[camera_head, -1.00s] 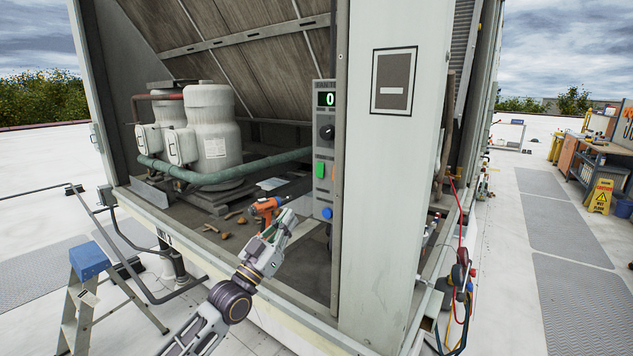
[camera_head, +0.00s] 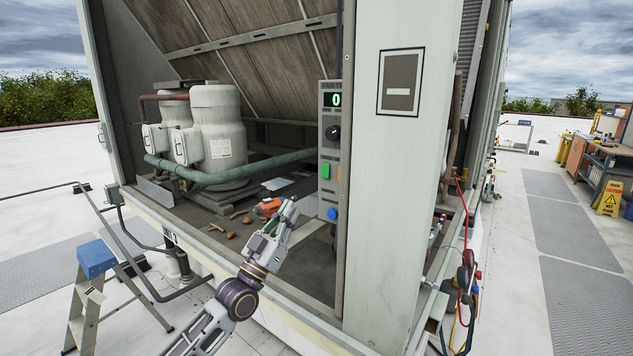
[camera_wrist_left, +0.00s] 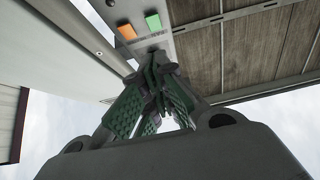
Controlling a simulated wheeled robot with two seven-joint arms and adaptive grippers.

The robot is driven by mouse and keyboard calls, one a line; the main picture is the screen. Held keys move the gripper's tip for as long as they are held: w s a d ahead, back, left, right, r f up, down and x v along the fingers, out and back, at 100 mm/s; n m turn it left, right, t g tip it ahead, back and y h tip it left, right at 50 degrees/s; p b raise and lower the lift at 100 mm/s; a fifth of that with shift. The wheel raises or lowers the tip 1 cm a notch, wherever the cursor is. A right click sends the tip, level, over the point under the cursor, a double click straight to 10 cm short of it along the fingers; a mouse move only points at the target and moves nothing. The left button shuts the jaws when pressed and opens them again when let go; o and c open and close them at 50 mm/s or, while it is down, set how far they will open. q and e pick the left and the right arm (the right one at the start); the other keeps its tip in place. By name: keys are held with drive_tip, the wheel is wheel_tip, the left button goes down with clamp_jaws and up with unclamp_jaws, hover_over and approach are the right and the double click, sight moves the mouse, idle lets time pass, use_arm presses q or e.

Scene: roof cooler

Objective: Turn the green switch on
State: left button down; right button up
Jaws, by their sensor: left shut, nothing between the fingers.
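The green switch (camera_head: 325,170) is on a narrow grey control panel (camera_head: 327,190) at the cabinet opening; it also shows at the top of the left wrist view (camera_wrist_left: 153,22). An orange switch (camera_wrist_left: 127,32) sits beside it. The panel has a display reading 0, a black knob (camera_head: 333,132) and a blue button (camera_head: 332,213). My left gripper (camera_head: 290,206) is below and left of the green switch, apart from it. Its green-padded fingers (camera_wrist_left: 152,62) are shut and empty, pointing toward the panel. My right gripper is in neither view.
A wide pale post (camera_head: 385,220) stands right of the panel. An orange tool (camera_head: 268,206) lies on the cabinet floor, partly hidden by my left gripper. Large tanks (camera_head: 217,130) and a green pipe (camera_head: 240,172) are behind. A stepladder (camera_head: 95,262) stands at the left.

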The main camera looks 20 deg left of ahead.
use_arm(q)
drive_tip(key=w+r, duration=0.1)
drive_tip(key=p, duration=0.3)
approach(326, 165)
drive_tip(key=shift+r, duration=1.6)
drive_tip(key=w, duration=0.1)
drive_tip(key=w+d, duration=0.1)
drive_tip(key=w, duration=0.1)
drive_tip(key=shift+w+f, duration=0.1)
drive_tip(key=shift+f, duration=0.1)
drive_tip(key=shift+w+d, duration=0.1)
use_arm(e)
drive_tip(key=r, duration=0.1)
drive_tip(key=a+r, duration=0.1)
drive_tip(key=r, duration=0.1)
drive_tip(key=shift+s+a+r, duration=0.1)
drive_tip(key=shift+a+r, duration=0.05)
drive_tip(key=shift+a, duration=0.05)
use_arm(q)
drive_tip(key=shift+f, duration=0.1)
